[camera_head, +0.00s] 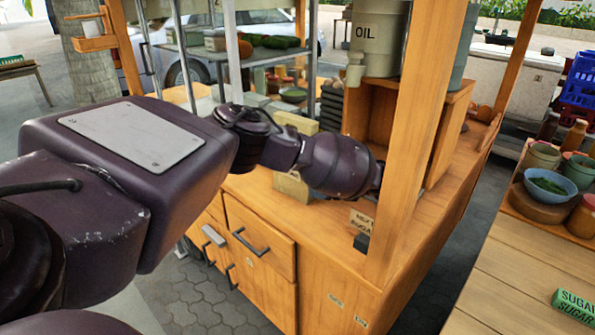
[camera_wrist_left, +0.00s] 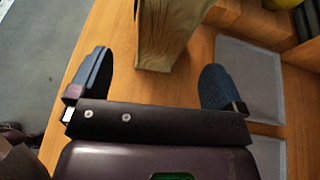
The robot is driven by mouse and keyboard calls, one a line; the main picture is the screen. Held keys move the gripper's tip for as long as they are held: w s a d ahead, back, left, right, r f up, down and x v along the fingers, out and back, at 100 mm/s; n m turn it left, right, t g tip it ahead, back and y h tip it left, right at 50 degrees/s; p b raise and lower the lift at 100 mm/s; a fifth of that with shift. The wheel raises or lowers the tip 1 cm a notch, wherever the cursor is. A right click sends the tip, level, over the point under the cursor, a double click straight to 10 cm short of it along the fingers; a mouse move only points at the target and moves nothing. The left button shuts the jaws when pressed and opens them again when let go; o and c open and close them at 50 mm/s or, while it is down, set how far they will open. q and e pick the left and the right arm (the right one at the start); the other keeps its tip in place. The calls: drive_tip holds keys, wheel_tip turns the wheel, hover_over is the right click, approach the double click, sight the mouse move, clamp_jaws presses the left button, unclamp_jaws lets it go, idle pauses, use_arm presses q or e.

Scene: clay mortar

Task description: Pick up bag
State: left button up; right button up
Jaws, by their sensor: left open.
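A tan-brown bag (camera_wrist_left: 172,30) stands on the wooden counter in the left wrist view, cut off by the top edge. My left gripper (camera_wrist_left: 157,62) is open, with one blue-grey finger on each side of the bag's near end. Gaps show between the bag and both fingers. In the head view my left arm reaches over the cart counter. My left fingers are mostly hidden there. My right gripper is not in view.
A wooden post (camera_head: 418,130) stands close beside my left wrist. Grey mats (camera_wrist_left: 250,80) lie right of the gripper, and the counter edge is at left. Behind are an OIL container (camera_head: 379,38) and shelves. A side table (camera_head: 500,270) holds a green sugar packet (camera_head: 575,305).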

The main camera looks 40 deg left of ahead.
use_arm(q)
drive_tip(key=b+x, duration=0.1)
drive_tip(key=x, duration=0.6)
drive_tip(key=shift+a+f, duration=0.2)
drive_tip(key=shift+f, duration=0.05)
drive_tip(key=shift+r, duration=0.1)
drive_tip(key=c, duration=1.2)
